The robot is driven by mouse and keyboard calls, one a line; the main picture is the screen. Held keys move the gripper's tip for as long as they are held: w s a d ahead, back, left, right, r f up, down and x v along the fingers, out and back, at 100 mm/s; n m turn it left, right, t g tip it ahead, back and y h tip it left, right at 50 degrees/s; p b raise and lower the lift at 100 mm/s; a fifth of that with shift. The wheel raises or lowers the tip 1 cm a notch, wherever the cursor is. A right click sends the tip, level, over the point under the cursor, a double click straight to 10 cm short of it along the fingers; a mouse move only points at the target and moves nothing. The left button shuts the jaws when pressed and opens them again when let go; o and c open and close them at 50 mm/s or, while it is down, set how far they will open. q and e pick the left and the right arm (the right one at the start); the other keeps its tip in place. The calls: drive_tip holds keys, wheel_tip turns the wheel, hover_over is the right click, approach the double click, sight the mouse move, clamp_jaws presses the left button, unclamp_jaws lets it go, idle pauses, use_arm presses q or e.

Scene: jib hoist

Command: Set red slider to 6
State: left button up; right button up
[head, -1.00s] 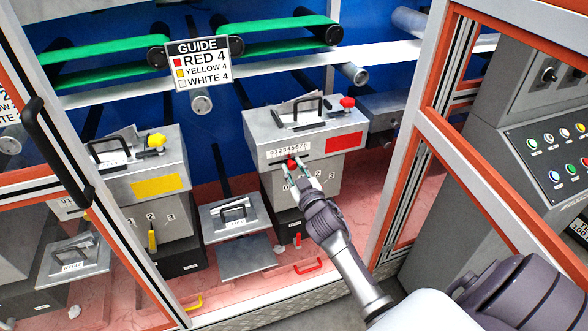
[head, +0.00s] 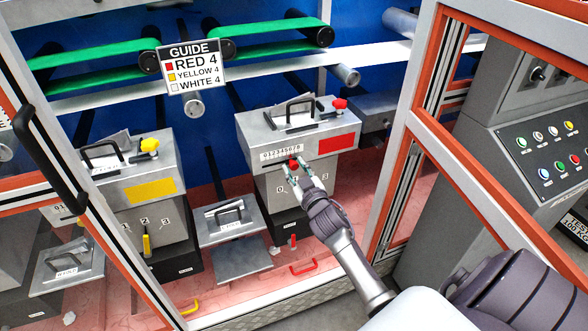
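The red slider knob (head: 294,164) is on the front of the grey box with a red panel (head: 336,144). It sits below the right part of a white number scale (head: 281,152); I cannot read its exact value. My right gripper (head: 303,174) is at the knob, its two fingers spread apart just below and to the right of it. I cannot tell whether a finger touches the knob. My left gripper is not in view.
A guide sign (head: 193,67) reads red 4, yellow 4, white 4. A box with a yellow panel (head: 151,190) stands to the left. Orange-edged door frames stand open on both sides. A control panel (head: 553,150) with buttons is at right.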

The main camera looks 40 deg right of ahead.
drive_tip(key=shift+o, duration=0.7)
drive_tip(key=v, duration=1.2)
